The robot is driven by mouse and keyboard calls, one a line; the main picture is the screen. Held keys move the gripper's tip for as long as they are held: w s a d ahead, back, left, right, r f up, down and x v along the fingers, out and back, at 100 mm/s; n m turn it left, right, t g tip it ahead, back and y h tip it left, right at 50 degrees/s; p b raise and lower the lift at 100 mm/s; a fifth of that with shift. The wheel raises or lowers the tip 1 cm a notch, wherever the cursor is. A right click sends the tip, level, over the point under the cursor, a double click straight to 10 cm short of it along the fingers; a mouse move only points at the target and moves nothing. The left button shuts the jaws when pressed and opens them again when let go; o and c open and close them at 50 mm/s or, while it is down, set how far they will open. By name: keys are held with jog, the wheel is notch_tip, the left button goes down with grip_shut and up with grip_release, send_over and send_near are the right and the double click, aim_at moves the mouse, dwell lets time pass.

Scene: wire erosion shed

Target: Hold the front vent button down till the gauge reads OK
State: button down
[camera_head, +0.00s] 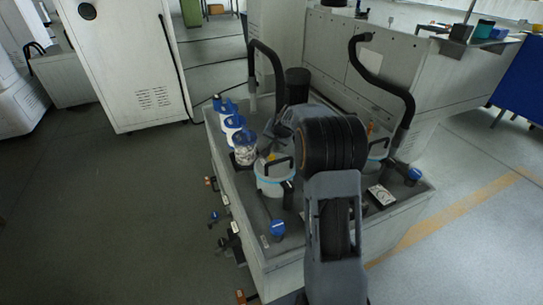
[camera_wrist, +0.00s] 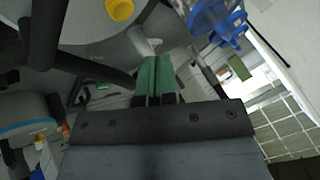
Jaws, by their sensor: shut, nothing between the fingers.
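A white canister (camera_head: 272,184) with a light-blue band and a dark handle stands on the grey bench, left of my arm. A small yellow button (camera_head: 271,157) shows on its top. In the wrist view a yellow round button (camera_wrist: 120,10) sits on a pale lid at the top edge. My gripper (camera_wrist: 155,60) is shut and empty, its green fingertips below and right of that button, apart from it in the picture. In the head view my arm hides the gripper. A white square gauge (camera_head: 381,195) lies on the bench at right; its reading is too small to tell.
A second canister (camera_head: 376,158) stands partly behind my arm. Black hoses (camera_head: 390,85) arch over the bench. Blue-handled valves (camera_head: 278,228) stick out at front and right. Open floor lies left.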

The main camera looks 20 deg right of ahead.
jog(key=shift+a+r+p, duration=0.15)
jog(key=shift+a+p, duration=0.05)
jog(key=shift+p, duration=0.45)
jog(key=w+n+g+p, duration=0.1)
jog(key=p, duration=0.2)
jog(key=w+a+n+g+p, duration=0.1)
jog(key=w+n+p, duration=0.1)
jog(key=p, duration=0.1)
jog(key=w+a+f+n+g+p, duration=0.1)
jog(key=g+p, duration=0.1)
jog(key=p, duration=0.1)
jog(key=shift+w+a+f+y+p, duration=0.1)
jog(key=shift+w+a+y+p, duration=0.1)
jog(key=shift+y+p, duration=0.15)
jog(key=shift+d+n+g+p, duration=0.15)
jog(key=shift+n+g+p, duration=0.25)
jog(key=shift+n+g, duration=0.25)
jog(key=shift+s+d+n+g, duration=0.2)
jog(key=shift+d+n+g, duration=0.05)
jog(key=shift+n+g, duration=0.3)
jog(key=shift+s+d+r+n+g+h, duration=0.35)
jog(key=shift+s+d+r+g+h, duration=0.05)
jog(key=shift+s+r+g, duration=0.2)
jog(key=shift+s+d+r+n+g+h, duration=0.4)
jog(key=shift+s+r+g, duration=0.1)
jog(key=shift+s+r, duration=0.1)
jog(key=shift+f, duration=0.2)
